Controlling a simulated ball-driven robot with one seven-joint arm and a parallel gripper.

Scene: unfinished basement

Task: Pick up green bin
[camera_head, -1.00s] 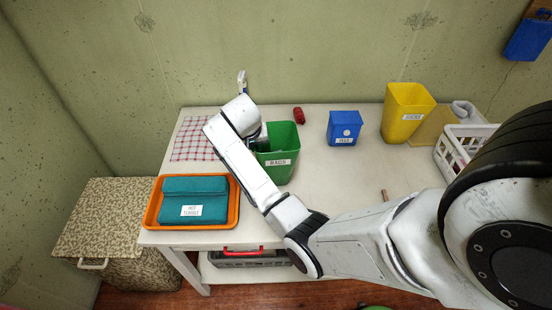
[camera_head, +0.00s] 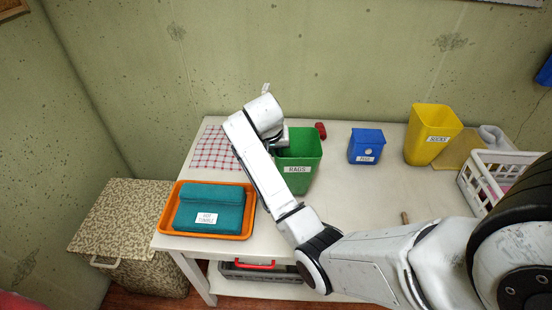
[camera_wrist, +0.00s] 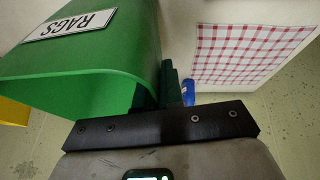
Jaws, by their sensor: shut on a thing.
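The green bin (camera_head: 298,183), open at the top and labelled RAGS, is at the left-middle of the white table. In the head view I cannot tell whether its base touches the table. My gripper (camera_head: 283,140) is at the bin's left rim, mostly hidden by my arm. In the wrist view my gripper (camera_wrist: 172,88) is shut on the wall of the green bin (camera_wrist: 95,70). Its dark fingers lie against the bin's edge, partly hidden. The bin fills the upper left of that view.
The white table (camera_head: 345,195) also holds a checked cloth (camera_head: 212,150), an orange tray (camera_head: 247,226) with a teal folded cloth (camera_head: 210,205), a red object (camera_head: 320,130), a blue bin (camera_head: 366,144), a yellow bin (camera_head: 430,135) and a white basket (camera_head: 482,180). A patterned hamper (camera_head: 120,225) stands left.

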